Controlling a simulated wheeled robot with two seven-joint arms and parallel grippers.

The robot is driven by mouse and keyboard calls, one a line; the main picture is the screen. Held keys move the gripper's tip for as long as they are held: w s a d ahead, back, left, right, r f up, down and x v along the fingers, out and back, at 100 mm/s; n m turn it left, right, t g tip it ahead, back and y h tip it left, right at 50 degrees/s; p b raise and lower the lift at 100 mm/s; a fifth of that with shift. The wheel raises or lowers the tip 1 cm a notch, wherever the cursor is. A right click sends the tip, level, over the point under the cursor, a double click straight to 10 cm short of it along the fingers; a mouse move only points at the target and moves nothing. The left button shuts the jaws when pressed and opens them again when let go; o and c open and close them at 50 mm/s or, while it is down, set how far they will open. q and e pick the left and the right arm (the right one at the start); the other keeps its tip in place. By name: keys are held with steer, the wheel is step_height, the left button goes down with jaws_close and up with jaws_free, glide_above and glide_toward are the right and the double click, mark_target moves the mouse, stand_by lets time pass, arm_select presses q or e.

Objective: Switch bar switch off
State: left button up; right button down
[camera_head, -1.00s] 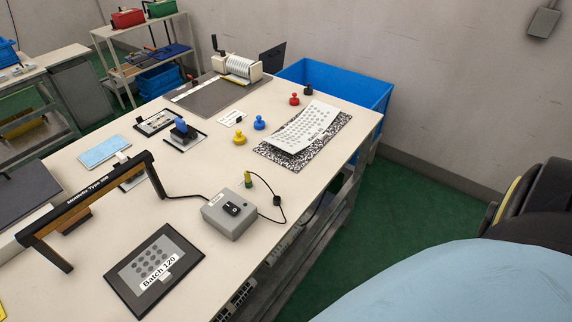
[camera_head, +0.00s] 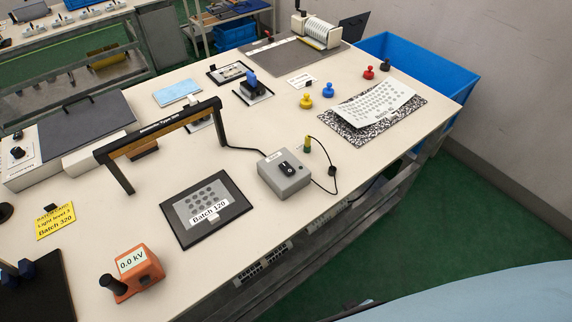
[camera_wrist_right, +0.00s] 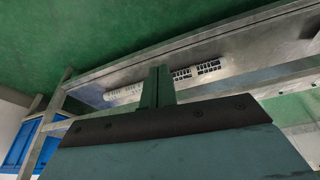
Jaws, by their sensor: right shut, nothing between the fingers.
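A grey box with a black rocker switch (camera_head: 287,168) sits on the table right of centre in the head view. A black cable runs from it to the black bar frame (camera_head: 160,130), marked "Type 300", which stands on legs over the table. I cannot tell the rocker's position. My right gripper (camera_wrist_right: 158,86) shows in the right wrist view as a dark green finger pair, shut and empty, in front of the metal underside of a table. No gripper shows in the head view.
A framed "Batch 120" panel (camera_head: 207,208) lies left of the box. An orange "0,0 kV" meter (camera_head: 133,269) stands at the near left. A white keypad sheet (camera_head: 378,105) lies on a speckled mat. A blue bin (camera_head: 420,65) stands beyond the table's right end.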

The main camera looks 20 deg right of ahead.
steer(key=w+a+r+t+y, duration=0.1)
steer(key=w+r+t, duration=0.2)
steer(key=w+r, duration=0.5)
steer(key=w+a+r+n+t+y+b, duration=0.1)
steer(key=w+r+t, duration=0.3)
steer(key=r, duration=1.4)
steer(key=w+a+r+t+y, duration=0.2)
steer(key=w+r+t, duration=0.1)
steer(key=w+r, duration=0.9)
steer(key=shift+a+r+n+t+y, duration=0.3)
steer(key=shift+r+n, duration=0.1)
steer(key=shift+r, duration=0.15)
steer(key=shift+w, duration=0.1)
steer(key=b, duration=0.2)
glide_above(286, 170)
steer(key=f, duration=0.3)
steer(key=shift+w+a, duration=0.1)
steer(key=shift+w, duration=0.15)
step_height(286, 170, down, 2)
steer(key=shift+s+f, duration=0.15)
steer(key=shift+f, duration=0.1)
steer(key=shift+f+b, duration=0.4)
steer(key=shift+f, duration=0.15)
